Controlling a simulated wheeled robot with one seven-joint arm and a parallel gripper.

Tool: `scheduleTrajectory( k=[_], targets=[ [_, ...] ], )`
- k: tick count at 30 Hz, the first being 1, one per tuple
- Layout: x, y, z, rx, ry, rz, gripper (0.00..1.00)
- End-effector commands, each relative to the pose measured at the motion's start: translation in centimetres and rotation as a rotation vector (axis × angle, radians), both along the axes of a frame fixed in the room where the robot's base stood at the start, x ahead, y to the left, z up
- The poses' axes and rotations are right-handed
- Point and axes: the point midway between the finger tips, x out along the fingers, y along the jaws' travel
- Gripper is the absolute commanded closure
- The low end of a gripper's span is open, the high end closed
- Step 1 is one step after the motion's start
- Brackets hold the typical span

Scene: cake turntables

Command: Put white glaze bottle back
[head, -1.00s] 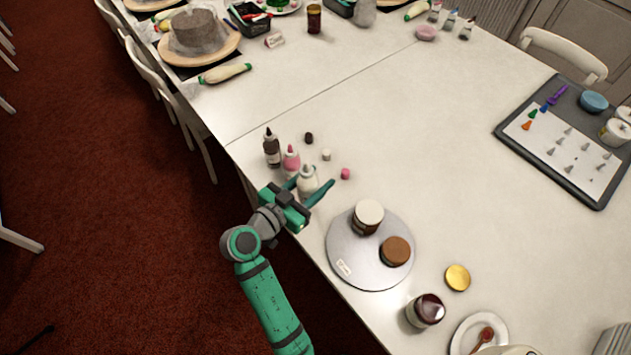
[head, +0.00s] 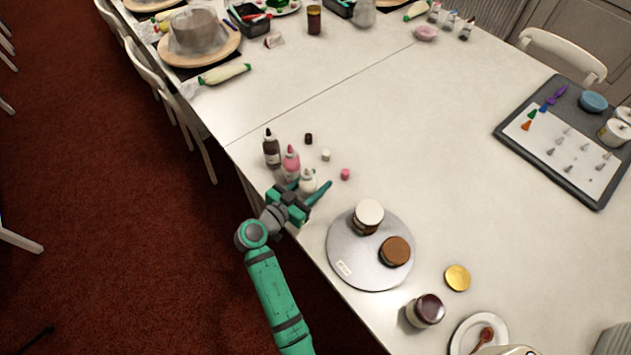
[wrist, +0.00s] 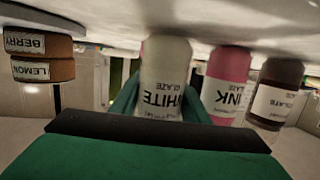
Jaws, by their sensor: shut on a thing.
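The white glaze bottle (head: 307,181) stands upright at the front left edge of the table, just right of the pink glaze bottle (head: 291,161). My gripper (head: 308,189) is shut around the white bottle, one finger on each side. In the wrist view, which is upside down, the white bottle (wrist: 162,75) sits between the fingers with its label showing. Its base is at or very close to the tabletop; I cannot tell if it touches. The pink bottle (wrist: 226,85) and the dark chocolate bottle (wrist: 275,95) stand in line beside it.
The chocolate bottle (head: 271,149) stands behind the pink one. Dark (head: 309,138), white (head: 326,155) and pink (head: 345,174) caps lie right of the bottles. The table middle is clear.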

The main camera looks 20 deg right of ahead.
Motion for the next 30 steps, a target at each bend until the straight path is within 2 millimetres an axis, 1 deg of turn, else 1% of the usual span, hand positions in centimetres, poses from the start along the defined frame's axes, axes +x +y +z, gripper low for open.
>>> scheduleTrajectory(
  k=[7,8,9,10,18,21,25,30],
  targets=[
    [0.0,0.0,-0.3,-0.001,0.001,-0.001,0.68],
    [0.0,0.0,-0.4,-0.001,0.001,-0.001,0.54],
    [0.0,0.0,-0.4,-0.001,0.001,-0.001,0.44],
    [0.0,0.0,-0.4,-0.001,0.001,-0.001,0.40],
    [0.0,0.0,-0.3,-0.001,0.001,0.000,0.40],
    [0.0,0.0,0.1,0.000,-0.002,0.001,0.40],
    [-0.7,1.3,0.3,-0.001,0.001,0.002,0.40],
    [-2.4,4.1,1.0,0.000,0.000,0.003,0.40]
  ],
)
